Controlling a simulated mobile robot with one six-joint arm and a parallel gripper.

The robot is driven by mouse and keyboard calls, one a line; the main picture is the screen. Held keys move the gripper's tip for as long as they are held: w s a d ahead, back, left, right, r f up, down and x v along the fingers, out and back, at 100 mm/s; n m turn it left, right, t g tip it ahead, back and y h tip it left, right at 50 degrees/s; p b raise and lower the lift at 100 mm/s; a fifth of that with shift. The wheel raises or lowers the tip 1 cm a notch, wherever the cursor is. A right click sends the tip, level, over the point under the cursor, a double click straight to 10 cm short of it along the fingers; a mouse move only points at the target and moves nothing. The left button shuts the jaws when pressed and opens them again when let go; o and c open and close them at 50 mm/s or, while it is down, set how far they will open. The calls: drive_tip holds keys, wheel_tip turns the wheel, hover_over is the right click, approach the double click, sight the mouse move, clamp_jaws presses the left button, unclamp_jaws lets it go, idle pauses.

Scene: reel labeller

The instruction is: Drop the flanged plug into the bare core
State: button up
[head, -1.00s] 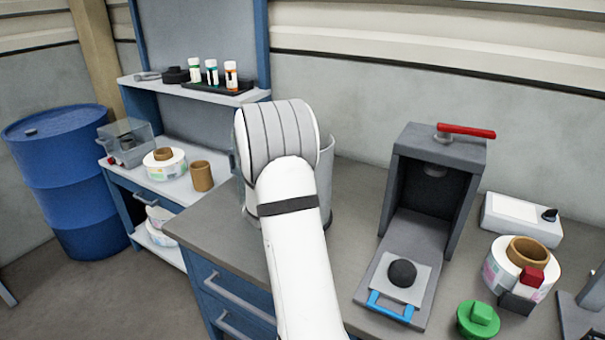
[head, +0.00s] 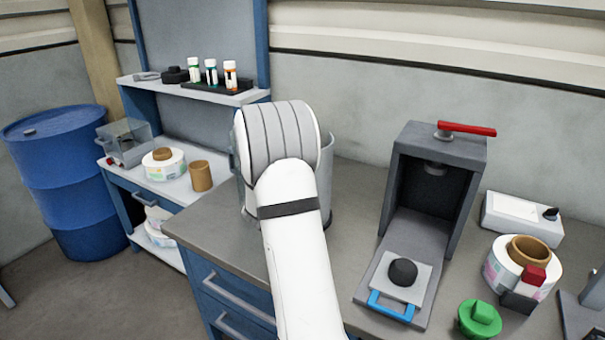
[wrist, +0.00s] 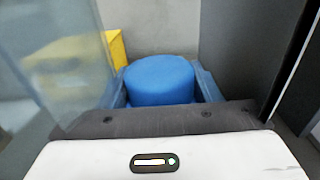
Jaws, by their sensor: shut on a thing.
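My gripper (wrist: 162,92) is shut on a blue round piece (wrist: 158,80), seen between its two fingers in the wrist view. This seems to be the flanged plug; its flange cannot be made out. In the head view my arm hides the gripper and the piece. The bare core, a brown open cardboard tube (head: 201,176), stands upright on the side shelf, next to a white reel (head: 164,172). The core is not recognisable in the wrist view.
A grey translucent bin (head: 327,185) stands behind my arm. On the bench are a dark press (head: 388,240), a green knobbed disc (head: 480,318) and a labelled reel (head: 497,265). A clear-lidded box (head: 125,145) is on the shelf. A yellow object (wrist: 116,48) shows blurred in the wrist view.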

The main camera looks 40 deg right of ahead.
drive_tip(key=shift+f+b, duration=0.3)
drive_tip(key=shift+f, duration=0.1)
drive_tip(key=o, duration=0.7)
drive_tip(key=shift+o, duration=0.2)
drive_tip(key=b+v, duration=0.1)
drive_tip(key=v, duration=1)
drive_tip(key=shift+b, duration=0.35)
drive_tip(key=shift+s, duration=0.15)
drive_tip(key=s+a+r+m+g+y+p, duration=0.1)
drive_tip(key=s+a+m+g+y, duration=0.25)
drive_tip(key=s+m, duration=0.4)
drive_tip(key=s+a+r+m+g+y+p, duration=0.1)
drive_tip(key=s+a+m+g+y, duration=0.25)
drive_tip(key=s+m, duration=0.4)
drive_tip(key=s+a+m+t+y, duration=0.1)
drive_tip(key=s+a+m+y, duration=0.2)
drive_tip(key=a, duration=0.6)
drive_tip(key=s+a+m+t+y+p, duration=0.1)
drive_tip(key=s+a+m+y, duration=0.3)
drive_tip(key=a, duration=0.5)
drive_tip(key=s+y, duration=0.1)
drive_tip(key=y, duration=0.1)
drive_tip(key=shift+s+r+m+t+y, duration=0.15)
drive_tip(key=shift+r+m+t+y, duration=0.15)
drive_tip(key=shift+r, duration=0.05)
